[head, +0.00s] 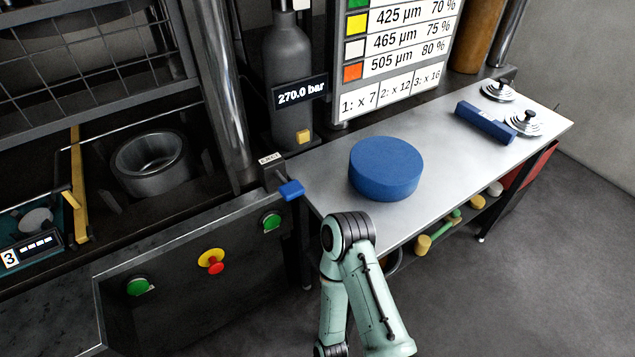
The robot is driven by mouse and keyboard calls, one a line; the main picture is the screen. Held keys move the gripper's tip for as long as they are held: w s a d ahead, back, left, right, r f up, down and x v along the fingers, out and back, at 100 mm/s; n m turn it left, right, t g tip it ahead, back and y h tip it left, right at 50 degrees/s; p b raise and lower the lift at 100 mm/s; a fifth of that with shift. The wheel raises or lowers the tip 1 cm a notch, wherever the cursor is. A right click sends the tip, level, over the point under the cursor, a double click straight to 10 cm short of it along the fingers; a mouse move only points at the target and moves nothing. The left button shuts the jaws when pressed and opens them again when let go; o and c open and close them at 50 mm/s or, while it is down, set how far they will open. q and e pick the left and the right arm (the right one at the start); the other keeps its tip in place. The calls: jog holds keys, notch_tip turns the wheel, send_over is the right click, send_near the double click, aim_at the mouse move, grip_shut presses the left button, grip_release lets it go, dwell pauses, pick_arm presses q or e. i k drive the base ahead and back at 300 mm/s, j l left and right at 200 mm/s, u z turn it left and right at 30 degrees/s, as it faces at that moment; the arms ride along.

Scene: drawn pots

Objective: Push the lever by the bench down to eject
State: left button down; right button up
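The lever (291,190) has a blue handle and sticks out at the left end of the bench, beside the press frame. A small label (270,158) above it seems to read EJECT. The bench (330,165) has a pale metal top and runs to the back right. One of my arms, mint green with a dark joint, rises from the bottom edge in front of the bench, to the right of and below the lever. Neither of my grippers shows, and nothing of mine is seen touching the lever.
A blue round block (386,168) lies on the bench near the lever. A blue bar (486,124) and metal weights (523,123) are farther back. The press panel has green buttons (271,222) and a red-yellow stop button (211,261). Floor right of the bench is clear.

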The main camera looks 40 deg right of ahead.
aim_at(292, 189)
jog(key=z, duration=1.2)
